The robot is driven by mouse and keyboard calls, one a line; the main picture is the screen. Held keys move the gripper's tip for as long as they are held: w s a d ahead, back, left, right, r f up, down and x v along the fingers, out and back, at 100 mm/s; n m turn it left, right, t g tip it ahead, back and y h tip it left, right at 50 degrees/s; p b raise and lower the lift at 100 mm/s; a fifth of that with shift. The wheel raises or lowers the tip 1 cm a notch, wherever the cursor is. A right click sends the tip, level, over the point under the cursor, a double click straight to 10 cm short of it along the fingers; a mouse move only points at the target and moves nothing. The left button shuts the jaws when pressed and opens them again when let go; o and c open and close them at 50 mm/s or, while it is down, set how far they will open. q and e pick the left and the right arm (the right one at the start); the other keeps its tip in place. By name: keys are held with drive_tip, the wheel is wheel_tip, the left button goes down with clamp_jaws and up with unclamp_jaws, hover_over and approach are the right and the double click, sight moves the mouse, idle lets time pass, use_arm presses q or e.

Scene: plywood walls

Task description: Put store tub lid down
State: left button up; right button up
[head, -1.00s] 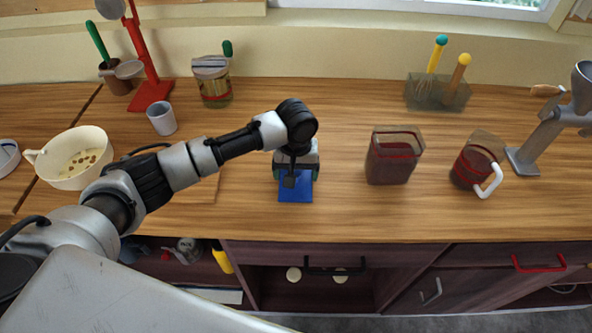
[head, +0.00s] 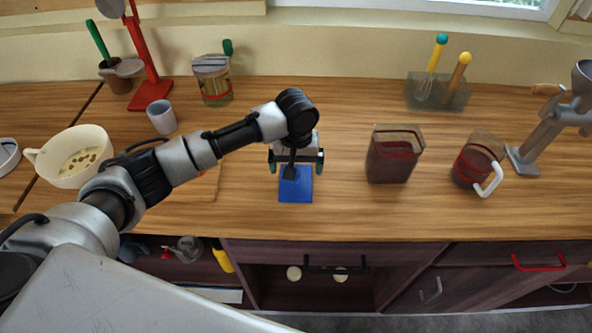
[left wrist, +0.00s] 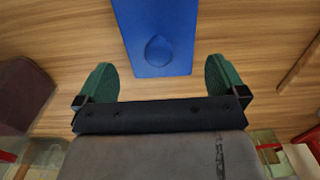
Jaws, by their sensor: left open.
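The blue store tub lid (head: 296,190) lies flat on the wooden counter, partly hidden by my left gripper in the head view. In the left wrist view the lid (left wrist: 156,30) shows a raised drop-shaped knob and lies beyond the fingertips. My left gripper (head: 296,164) is open and empty just above the lid's far part. In the left wrist view its two green fingers (left wrist: 160,80) are spread wide, apart from the lid. A square clear tub (head: 394,157) with dark red contents, likely the store tub, stands open to the right. My right gripper is not in view.
A clear jug (head: 477,162) with a white handle and a grey grinder (head: 555,125) stand further right. A cream bowl (head: 76,160), a grey cup (head: 162,117) and a lidded jar (head: 213,85) are at left. The counter is clear between lid and tub.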

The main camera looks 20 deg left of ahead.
use_arm(q)
wheel_tip(320, 180, up, 9)
drive_tip(key=shift+r+b, duration=0.2)
drive_tip(key=shift+b, duration=0.15)
idle(0.4)
